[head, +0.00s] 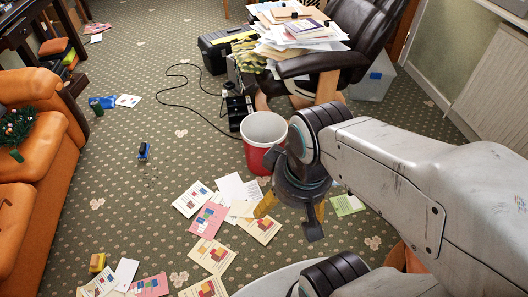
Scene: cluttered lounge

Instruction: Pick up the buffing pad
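No thing in view is clearly recognisable as the buffing pad. A small yellow block with a brownish side (97,262) lies on the carpet at the lower left and could be a pad, but I cannot tell. A small blue and dark object (144,151) stands on open carpet left of centre; its kind is unclear too. My gripper (289,218) hangs right of centre, pointing down, in front of the red bin and above the scattered papers. Its fingers look spread apart, with nothing seen between them. Both small objects are well to its left.
A red bin with a white rim (260,158) stands just behind my gripper. Papers (212,255) are spread over the carpet. An orange sofa (35,180) lines the left. A loaded dark chair (360,45), a black case (222,52) and a loose cable are behind. The left-middle carpet is mostly clear.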

